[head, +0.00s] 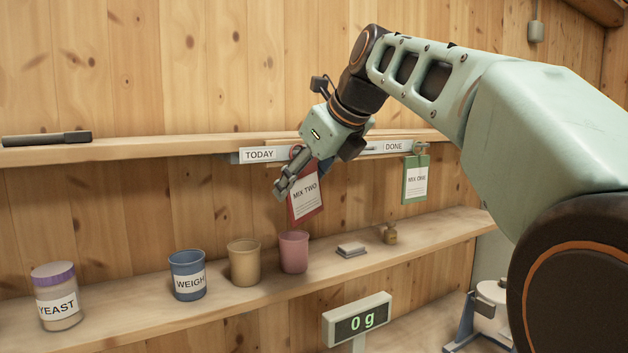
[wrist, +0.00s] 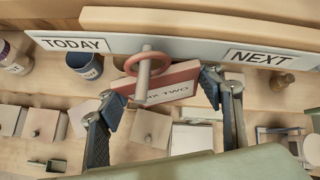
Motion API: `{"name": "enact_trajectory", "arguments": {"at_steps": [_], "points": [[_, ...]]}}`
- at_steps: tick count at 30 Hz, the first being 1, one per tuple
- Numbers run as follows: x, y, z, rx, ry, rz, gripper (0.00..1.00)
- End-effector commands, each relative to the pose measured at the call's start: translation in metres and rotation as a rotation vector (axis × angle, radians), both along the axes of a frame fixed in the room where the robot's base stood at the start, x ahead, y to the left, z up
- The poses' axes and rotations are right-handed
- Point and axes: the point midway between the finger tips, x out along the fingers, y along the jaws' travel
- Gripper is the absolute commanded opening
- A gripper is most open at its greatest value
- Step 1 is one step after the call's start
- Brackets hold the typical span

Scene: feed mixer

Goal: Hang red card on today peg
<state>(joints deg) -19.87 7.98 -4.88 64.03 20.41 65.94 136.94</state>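The red card (head: 306,196), marked MIX TWO, is tilted just below the sign rail. In the wrist view the red card (wrist: 168,90) sits between my two fingers, which meet its side edges. Its red ring (wrist: 131,66) appears to be around the grey peg (wrist: 142,84), which passes in front of the ring's lower rim. This peg is just right of the TODAY label (wrist: 73,44); the TODAY label also shows in the head view (head: 259,154). My gripper (head: 283,186) is at the card, and in the wrist view my gripper (wrist: 162,97) looks shut on it.
The NEXT label (wrist: 262,58) is further right on the rail. The lower shelf (head: 215,303) bears a yeast jar (head: 56,297) and several cups, including a pink cup (head: 293,253) below the red card.

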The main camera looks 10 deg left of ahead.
Motion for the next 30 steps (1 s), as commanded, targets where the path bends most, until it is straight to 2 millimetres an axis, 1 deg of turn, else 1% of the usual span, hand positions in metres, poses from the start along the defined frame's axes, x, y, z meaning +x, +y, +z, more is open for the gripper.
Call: {"name": "enact_trajectory", "arguments": {"at_steps": [1, 5, 6, 14, 17, 20, 27, 30], "points": [[0.000, 0.000, 0.000, 0.000, 0.000, 0.000, 0.65], [0.000, 0.000, 0.001, 0.000, -0.001, 0.000, 0.79], [0.000, 0.000, 0.001, 0.001, -0.002, -0.001, 0.81], [0.000, -0.001, 0.003, 0.001, -0.007, -0.001, 0.81], [-0.002, -0.003, 0.007, 0.002, -0.009, -0.001, 0.81], [-0.009, -0.009, 0.017, 0.003, -0.012, -0.002, 0.81], [-0.037, -0.033, 0.051, 0.002, -0.008, -0.002, 0.81], [-0.048, -0.042, 0.063, 0.000, -0.004, -0.001, 0.81]]}}
